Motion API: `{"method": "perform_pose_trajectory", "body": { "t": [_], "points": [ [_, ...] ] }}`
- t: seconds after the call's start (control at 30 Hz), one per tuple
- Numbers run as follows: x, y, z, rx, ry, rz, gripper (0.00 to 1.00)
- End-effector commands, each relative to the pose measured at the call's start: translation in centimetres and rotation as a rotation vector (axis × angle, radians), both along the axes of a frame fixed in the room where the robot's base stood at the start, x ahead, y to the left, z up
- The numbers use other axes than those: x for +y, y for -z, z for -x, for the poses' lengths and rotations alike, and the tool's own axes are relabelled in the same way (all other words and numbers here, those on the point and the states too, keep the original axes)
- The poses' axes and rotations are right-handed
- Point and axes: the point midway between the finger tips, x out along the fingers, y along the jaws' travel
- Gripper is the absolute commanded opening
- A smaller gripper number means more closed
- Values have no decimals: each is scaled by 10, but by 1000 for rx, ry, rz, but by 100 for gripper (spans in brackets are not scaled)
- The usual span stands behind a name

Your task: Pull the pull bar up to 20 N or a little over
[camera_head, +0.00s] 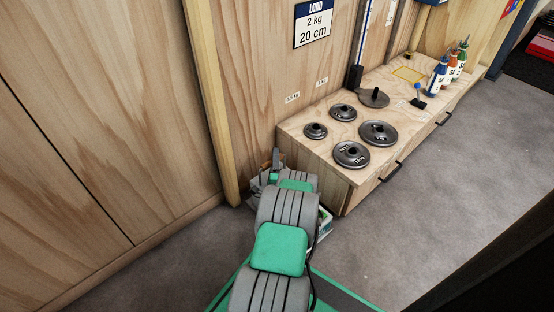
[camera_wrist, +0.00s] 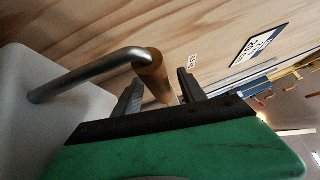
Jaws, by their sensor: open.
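A bent grey metal bar (camera_wrist: 90,72) with a tan cylindrical grip (camera_wrist: 150,68) shows in the wrist view, and looks like the pull bar. The metal part meets a pale rounded body at the left. My gripper (camera_wrist: 160,92) is open, and the tan grip lies between its two dark fingers in the picture. I cannot tell whether either finger touches it. In the head view my gripper (camera_head: 274,162) is low beside the left end of the wooden bench, and my arm largely hides the bar. No force reading is legible.
The wooden bench (camera_head: 335,175) holds several dark weight discs (camera_head: 378,133) and bottles (camera_head: 438,75). A load sign (camera_head: 313,22) hangs on the wooden wall, reading 2 kg, 20 cm. A wooden post (camera_head: 212,100) stands left of my gripper. Grey floor (camera_head: 400,220) is open at the right.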

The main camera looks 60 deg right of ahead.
Motion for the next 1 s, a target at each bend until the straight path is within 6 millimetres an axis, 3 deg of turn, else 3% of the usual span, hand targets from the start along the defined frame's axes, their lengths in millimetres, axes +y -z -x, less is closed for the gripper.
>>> {"method": "perform_pose_trajectory", "body": {
  "t": [0.17,0.47,1.0],
  "points": [
    [-12,-2,-12,0,-14,1,49],
    [-11,-4,-16,1,-20,0,48],
    [-13,-4,-14,1,-15,1,4]
  ]
}}
